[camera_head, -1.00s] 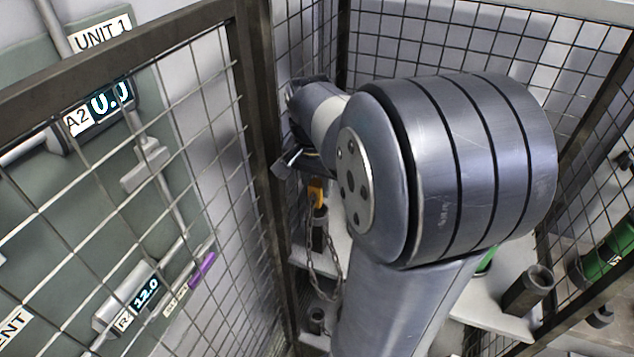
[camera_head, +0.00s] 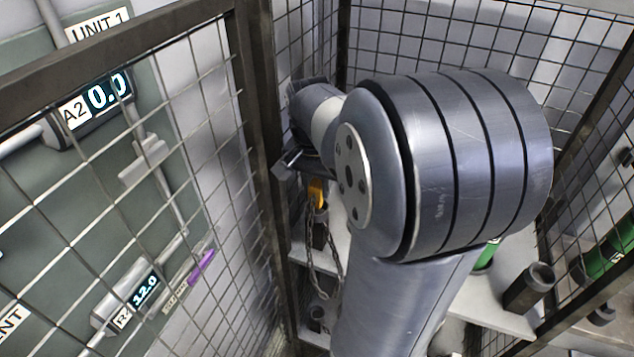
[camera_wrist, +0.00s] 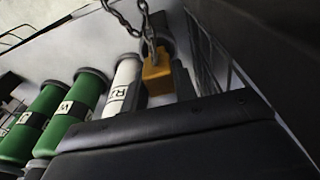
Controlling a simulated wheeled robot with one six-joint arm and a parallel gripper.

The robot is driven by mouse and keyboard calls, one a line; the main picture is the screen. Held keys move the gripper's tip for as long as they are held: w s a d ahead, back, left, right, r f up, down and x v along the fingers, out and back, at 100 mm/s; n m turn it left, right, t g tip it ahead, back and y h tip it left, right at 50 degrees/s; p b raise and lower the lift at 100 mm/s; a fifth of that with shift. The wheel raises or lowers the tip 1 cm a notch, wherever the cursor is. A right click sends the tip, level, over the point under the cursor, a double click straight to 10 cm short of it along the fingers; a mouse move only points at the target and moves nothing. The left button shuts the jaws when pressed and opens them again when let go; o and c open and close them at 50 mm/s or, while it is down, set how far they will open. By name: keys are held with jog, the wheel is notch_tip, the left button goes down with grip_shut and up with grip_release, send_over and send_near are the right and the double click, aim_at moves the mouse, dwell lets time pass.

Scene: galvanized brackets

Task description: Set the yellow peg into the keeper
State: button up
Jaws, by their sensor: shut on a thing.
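The yellow peg (camera_head: 316,191) shows below my gripper (camera_head: 297,166) in the head view, close above or at the mouth of a dark upright tube (camera_head: 319,232), which looks like the keeper. I cannot tell whether its lower end is inside the tube. A chain (camera_head: 311,258) hangs beside the tube. In the wrist view the peg's yellow block (camera_wrist: 157,76) has the chain (camera_wrist: 148,32) running to it. My gripper is shut on the yellow peg; its fingertips are mostly hidden by the arm and the dark gripper body.
Wire mesh panels with a dark post (camera_head: 261,150) stand close to the left of my gripper. Another short dark tube (camera_head: 528,288) stands on the pale shelf at right. Green cylinders (camera_wrist: 73,109) and a white one (camera_wrist: 122,84) stand in the wrist view. A wall panel is behind the left mesh.

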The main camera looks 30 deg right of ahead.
jog(key=shift+f+b, duration=0.8)
jog(key=shift+f, duration=0.45)
jog(key=o, duration=1.1)
notch_tip(320, 180, up, 10)
jog(key=shift+r, duration=0.1)
notch_tip(320, 180, down, 10)
jog(key=shift+f, duration=0.1)
jog(key=shift+r+p, duration=0.55)
jog(key=shift+r, duration=0.2)
